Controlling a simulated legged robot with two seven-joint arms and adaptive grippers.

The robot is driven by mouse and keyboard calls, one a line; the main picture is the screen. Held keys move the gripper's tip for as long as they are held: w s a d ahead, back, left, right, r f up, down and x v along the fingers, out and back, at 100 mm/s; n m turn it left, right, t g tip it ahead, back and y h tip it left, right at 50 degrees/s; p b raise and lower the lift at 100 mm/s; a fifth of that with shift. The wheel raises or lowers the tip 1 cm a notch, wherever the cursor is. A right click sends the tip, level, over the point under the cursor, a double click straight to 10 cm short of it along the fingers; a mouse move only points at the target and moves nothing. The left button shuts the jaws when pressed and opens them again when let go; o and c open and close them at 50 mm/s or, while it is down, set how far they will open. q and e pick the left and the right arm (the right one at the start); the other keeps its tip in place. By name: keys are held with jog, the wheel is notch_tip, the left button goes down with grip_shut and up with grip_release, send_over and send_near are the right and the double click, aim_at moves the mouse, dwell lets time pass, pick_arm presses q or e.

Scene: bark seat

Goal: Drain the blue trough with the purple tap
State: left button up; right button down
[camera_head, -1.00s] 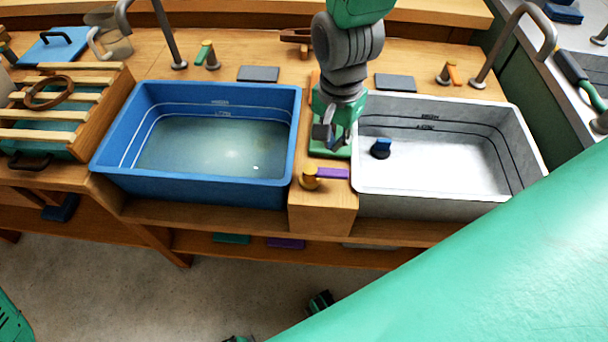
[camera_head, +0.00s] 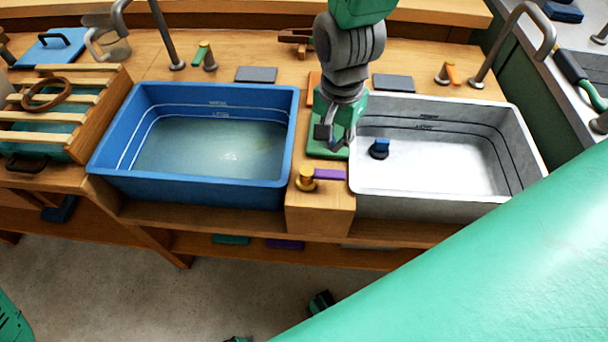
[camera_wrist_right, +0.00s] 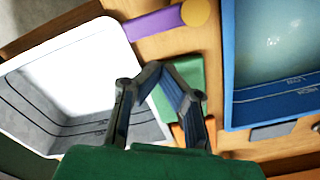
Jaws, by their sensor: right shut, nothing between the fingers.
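The blue trough (camera_head: 190,193) holds shallow greenish water (camera_head: 215,150), below the white lines on its walls. The purple tap has a yellow round hub (camera_head: 306,178) and a purple lever (camera_head: 330,174). It sits on the wooden block between the two basins, with its lever pointing right towards the white basin. In the wrist view, the purple lever (camera_wrist_right: 152,25) lies beyond my fingertips. My right gripper (camera_head: 337,146) is shut and empty, pointing down over a green plate behind the tap, apart from the lever. It shows from behind in the wrist view (camera_wrist_right: 165,72). I cannot identify my left gripper.
A white basin (camera_head: 440,207) with a blue-topped plug (camera_head: 379,148) stands on the right. The green plate (camera_head: 325,150) lies between the basins. Faucets rise behind them. A slatted wooden rack (camera_head: 100,108) is at the left. The space in front of the tap is clear.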

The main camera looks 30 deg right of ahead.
jog(key=shift+d+f, duration=0.3)
jog(key=shift+f, duration=0.45)
jog(key=shift+a+f+b, duration=0.25)
jog(key=shift+f, duration=0.2)
jog(key=shift+a+f+b, duration=0.2)
jog(key=shift+f, duration=0.25)
pick_arm(q)
jog(key=shift+f, duration=0.5)
jog(key=shift+d+r, duration=0.1)
jog(key=shift+d, duration=0.05)
pick_arm(e)
jog(key=shift+d, duration=0.3)
